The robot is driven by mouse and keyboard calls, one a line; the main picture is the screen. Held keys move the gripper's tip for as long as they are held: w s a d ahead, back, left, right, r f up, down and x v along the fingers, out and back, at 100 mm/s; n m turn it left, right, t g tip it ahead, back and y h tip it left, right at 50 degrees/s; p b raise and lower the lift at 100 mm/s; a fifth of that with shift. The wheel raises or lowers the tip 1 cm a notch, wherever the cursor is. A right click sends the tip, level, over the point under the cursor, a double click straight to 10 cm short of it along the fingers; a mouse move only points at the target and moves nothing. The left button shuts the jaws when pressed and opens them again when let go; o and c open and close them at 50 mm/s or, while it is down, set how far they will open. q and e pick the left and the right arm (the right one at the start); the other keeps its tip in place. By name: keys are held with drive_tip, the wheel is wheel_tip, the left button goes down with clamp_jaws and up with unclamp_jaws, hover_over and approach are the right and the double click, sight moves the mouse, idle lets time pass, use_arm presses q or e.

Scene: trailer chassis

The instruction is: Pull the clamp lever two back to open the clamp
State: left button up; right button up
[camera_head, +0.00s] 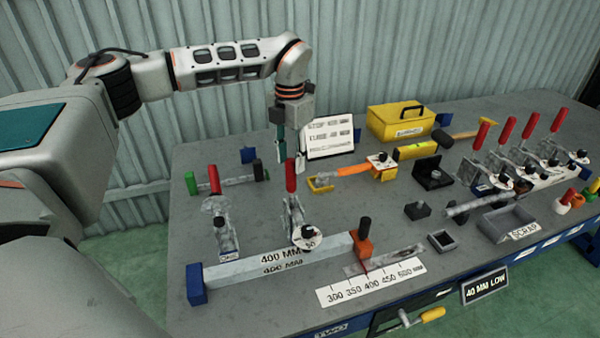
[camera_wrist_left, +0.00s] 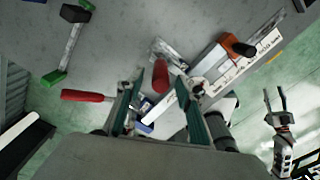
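My left gripper (camera_head: 291,155) points down over the nearer-to-bar lever, fingers apart. In the left wrist view, the fingers (camera_wrist_left: 160,108) are open, with a red lever (camera_wrist_left: 160,76) between or just beyond them; contact cannot be told. The other red lever (camera_wrist_left: 86,96) lies outside the left finger. My right gripper (camera_wrist_left: 277,98) shows open and empty, away from the clamps.
The 400 mm bar (camera_head: 270,265) lies in front, with an orange block (camera_head: 361,246) at its right end. A white sign (camera_head: 330,136) stands close to the right of my left gripper. A yellow toolbox (camera_head: 401,122) and several more red-levered clamps are farther right.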

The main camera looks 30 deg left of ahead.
sight(290, 181)
use_arm(q)
drive_tip(key=shift+s+f, duration=0.1)
drive_tip(key=shift+f, duration=0.05)
drive_tip(key=shift+s+f, duration=0.2)
drive_tip(key=shift+f, duration=0.3)
drive_tip(key=shift+s+f, duration=0.15)
drive_tip(key=shift+f, duration=0.3)
wheel_tip(290, 181, down, 4)
drive_tip(key=shift+w+r+p, duration=0.1)
drive_tip(key=shift+w+p, duration=0.05)
drive_tip(key=shift+p, duration=0.15)
drive_tip(key=shift+f, duration=0.75)
clamp_jaws()
use_arm(e)
drive_tip(key=shift+s+d+f, duration=0.15)
drive_tip(key=shift+s+f, duration=0.1)
drive_tip(key=shift+s, duration=0.2)
drive_tip(key=shift+s+d+f, duration=0.1)
drive_tip(key=shift+s+f, duration=0.1)
drive_tip(key=shift+s, duration=0.2)
